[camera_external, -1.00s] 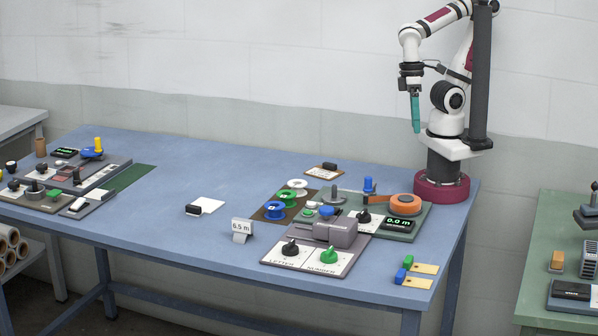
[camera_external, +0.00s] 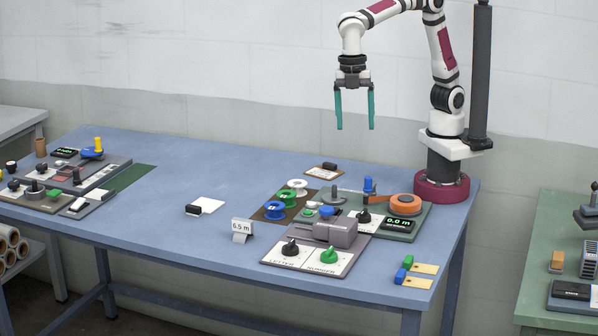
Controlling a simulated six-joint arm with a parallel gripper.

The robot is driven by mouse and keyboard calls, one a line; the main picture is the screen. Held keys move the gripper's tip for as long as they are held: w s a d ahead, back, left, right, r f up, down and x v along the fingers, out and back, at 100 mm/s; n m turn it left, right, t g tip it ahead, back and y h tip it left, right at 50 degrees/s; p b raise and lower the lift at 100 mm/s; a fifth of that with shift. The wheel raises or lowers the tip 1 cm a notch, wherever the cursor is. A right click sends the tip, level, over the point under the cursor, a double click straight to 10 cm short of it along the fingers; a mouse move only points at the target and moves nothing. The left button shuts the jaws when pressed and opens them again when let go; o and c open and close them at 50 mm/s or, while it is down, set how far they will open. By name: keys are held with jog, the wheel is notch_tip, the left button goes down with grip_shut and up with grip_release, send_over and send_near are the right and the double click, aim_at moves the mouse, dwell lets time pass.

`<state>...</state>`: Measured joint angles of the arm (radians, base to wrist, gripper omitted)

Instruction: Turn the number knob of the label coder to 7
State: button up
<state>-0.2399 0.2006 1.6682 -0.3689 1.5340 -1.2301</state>
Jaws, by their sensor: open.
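The label coder (camera_external: 283,259) is a grey unit with a white face near the front of the blue table. Its green number knob (camera_external: 329,256) sits above the NUMBER lettering, on the right. A black letter knob (camera_external: 290,248) sits to its left. The digits around the number knob are too small to read, so its setting cannot be told. My gripper (camera_external: 355,125) is open and empty, with two teal fingers pointing down. It hangs high above the back of the table, well above and behind the coder, touching nothing.
A grey block (camera_external: 337,232) rises just behind the knobs. Behind it stand a unit with an orange reel (camera_external: 403,204), a blue-topped post (camera_external: 368,186) and spools (camera_external: 275,210). A 6.5 m sign (camera_external: 242,230) stands left of the coder. Blue table (camera_external: 170,240) is clear at left-centre.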

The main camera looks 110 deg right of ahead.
jog(key=w+a+f+n, duration=0.3)
jog(key=w+a+n, duration=0.2)
jog(key=w+n, duration=0.15)
jog(key=n, duration=0.9)
send_over(329, 250)
notch_tip(329, 250, down, 6)
jog(key=shift+h, duration=0.4)
notch_tip(329, 250, down, 16)
grip_shut()
